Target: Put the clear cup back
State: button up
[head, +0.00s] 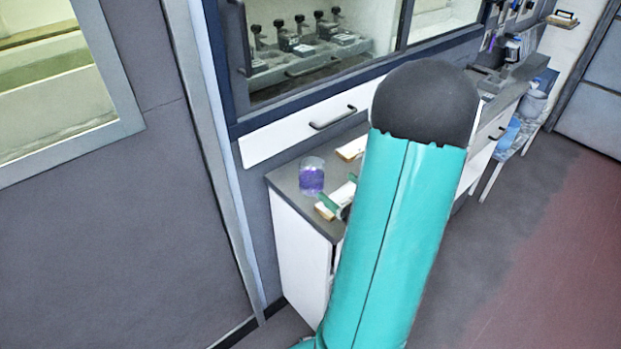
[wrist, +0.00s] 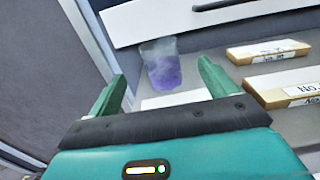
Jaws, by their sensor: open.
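The clear cup (head: 312,176) stands upright on the grey counter at its left end, with purple contents in its lower part. In the wrist view the cup (wrist: 162,66) is ahead of my gripper, between the lines of its two fingers and apart from them. My gripper (wrist: 165,88) has green fingers spread wide with nothing between them. In the head view my gripper (head: 340,198) is mostly hidden behind my teal arm; a green fingertip shows just in front of the cup.
Labelled boxes (wrist: 268,52) lie on the counter (head: 285,181) right of the cup; another box (wrist: 288,88) is nearer. A white panel with a dark handle (head: 333,117) runs behind, below a window with several dark clamps. A grey wall stands left.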

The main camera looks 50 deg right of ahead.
aim_at(304, 161)
jog(key=w, duration=0.4)
jog(key=w+d, duration=0.1)
jog(key=w, duration=0.8)
jog(key=shift+d, duration=0.2)
jog(key=c, duration=1.2)
jog(key=shift+c, duration=0.2)
jog(key=shift+r, duration=0.1)
